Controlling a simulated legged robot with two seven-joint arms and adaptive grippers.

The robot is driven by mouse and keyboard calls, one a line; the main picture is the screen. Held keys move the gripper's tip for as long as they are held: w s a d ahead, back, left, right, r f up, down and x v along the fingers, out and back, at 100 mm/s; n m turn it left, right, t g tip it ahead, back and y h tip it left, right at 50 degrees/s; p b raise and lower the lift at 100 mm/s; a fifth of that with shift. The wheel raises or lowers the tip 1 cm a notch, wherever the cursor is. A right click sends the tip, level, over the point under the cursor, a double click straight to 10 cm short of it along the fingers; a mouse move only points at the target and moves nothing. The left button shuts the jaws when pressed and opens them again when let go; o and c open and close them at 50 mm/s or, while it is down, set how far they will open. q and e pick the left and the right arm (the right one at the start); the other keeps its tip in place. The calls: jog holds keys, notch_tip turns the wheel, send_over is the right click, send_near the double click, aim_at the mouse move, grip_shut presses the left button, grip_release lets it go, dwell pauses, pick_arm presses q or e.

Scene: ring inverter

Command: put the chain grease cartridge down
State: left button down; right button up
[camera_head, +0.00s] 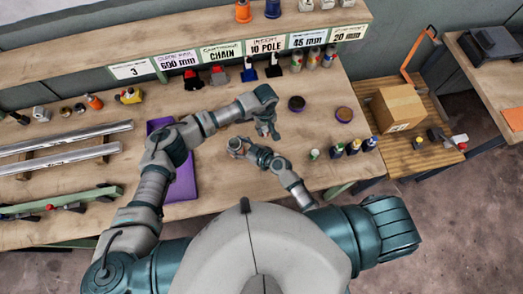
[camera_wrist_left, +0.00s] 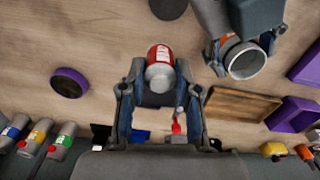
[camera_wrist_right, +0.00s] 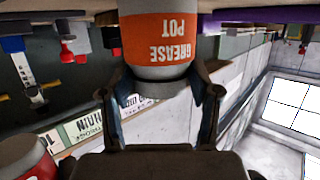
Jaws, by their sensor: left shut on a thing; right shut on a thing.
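My left gripper (camera_head: 268,130) is over the middle of the bench. In the left wrist view its fingers (camera_wrist_left: 160,98) are shut on a small grey cartridge with a red label (camera_wrist_left: 159,68), taken as the chain grease cartridge; its label wording is not readable. My right gripper (camera_head: 236,147) is close beside it, to the left in the head view. In the right wrist view its fingers (camera_wrist_right: 160,100) are shut on a grey grease pot with an orange label (camera_wrist_right: 160,38). The open top of the pot (camera_wrist_left: 245,58) shows in the left wrist view.
Two round dishes (camera_head: 296,103) (camera_head: 344,114) stand on the bench right of the grippers. Cartridges (camera_head: 313,58) stand below the labelled shelf (camera_head: 190,48). Several small bottles (camera_head: 353,146) stand near the front right edge. A purple tray (camera_head: 183,186) lies left. Bare wood surrounds the dishes.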

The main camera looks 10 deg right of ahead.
pick_arm(q)
notch_tip(320, 180, down, 9)
jog(key=shift+r, duration=0.1)
dwell(0.4)
jog(key=c, duration=0.8)
grip_release()
